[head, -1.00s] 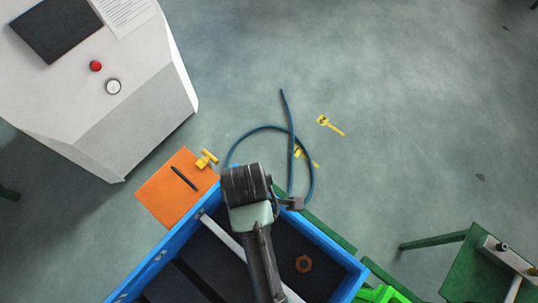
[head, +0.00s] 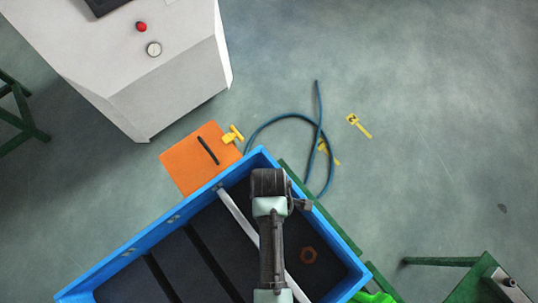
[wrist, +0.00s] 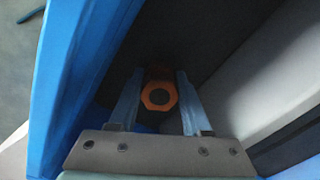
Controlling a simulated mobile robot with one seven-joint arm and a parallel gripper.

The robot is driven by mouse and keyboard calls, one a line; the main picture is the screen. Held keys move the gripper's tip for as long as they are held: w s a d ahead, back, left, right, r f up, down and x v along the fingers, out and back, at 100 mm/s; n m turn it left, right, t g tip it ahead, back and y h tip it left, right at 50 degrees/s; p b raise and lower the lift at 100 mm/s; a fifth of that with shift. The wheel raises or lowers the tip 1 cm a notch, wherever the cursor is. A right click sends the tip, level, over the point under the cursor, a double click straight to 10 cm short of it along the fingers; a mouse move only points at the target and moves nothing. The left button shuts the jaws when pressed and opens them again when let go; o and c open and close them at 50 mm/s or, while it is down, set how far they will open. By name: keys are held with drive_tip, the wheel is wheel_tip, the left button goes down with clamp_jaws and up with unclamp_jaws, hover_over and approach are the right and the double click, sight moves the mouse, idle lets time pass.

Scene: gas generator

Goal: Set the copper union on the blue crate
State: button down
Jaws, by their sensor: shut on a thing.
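The copper union (wrist: 158,96) is an orange-copper hexagonal piece with a dark round hole, seen end-on in the wrist view. My gripper (wrist: 157,84) is shut on it, one finger on each side. The blue crate (head: 140,243) fills the lower middle of the head view; its blue wall also shows at the left of the wrist view (wrist: 85,70). My wrist is over the crate's far right part and hides the fingers and the held union in the head view. I cannot tell whether the union touches the crate floor.
A pale bar (head: 238,215) crosses the crate. An orange panel (head: 190,165) with a yellow valve handle (head: 232,134), a blue hose (head: 322,135) and a grey cabinet (head: 130,75) stand nearby. Floor at upper right is mostly free.

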drive_tip(key=shift+c, duration=1.8)
unclamp_jaws()
drive_tip(key=shift+f, duration=0.1)
